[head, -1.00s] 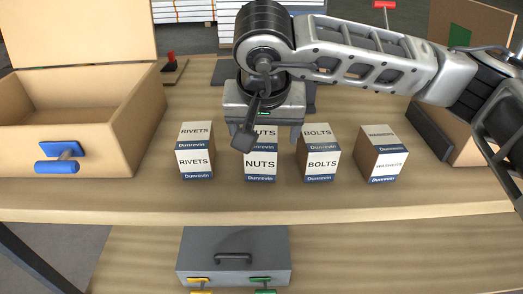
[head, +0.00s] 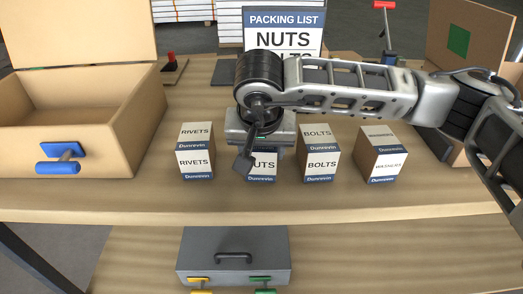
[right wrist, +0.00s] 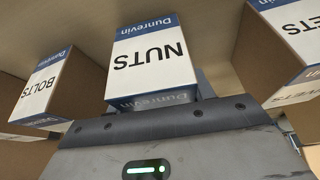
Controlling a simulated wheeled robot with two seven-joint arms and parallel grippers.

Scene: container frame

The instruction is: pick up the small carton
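Small cartons stand in a row on the wooden bench: RIVETS (head: 196,152), NUTS (head: 264,166), BOLTS (head: 320,155) and WASHERS (head: 383,157). My right gripper (head: 260,145) is low over the NUTS carton in the head view, covering its top and upper front. In the right wrist view the NUTS carton (right wrist: 152,62) is right in front of the palm, between the BOLTS carton (right wrist: 45,88) and the RIVETS carton (right wrist: 285,45). The fingertips are hidden, so I cannot tell whether they touch it. My left gripper is not in view.
A packing list sign (head: 283,32) reading NUTS stands behind the arm. An open wooden box (head: 122,122) with a blue handle is at left; another box (head: 465,40) is at right. The bench front is clear.

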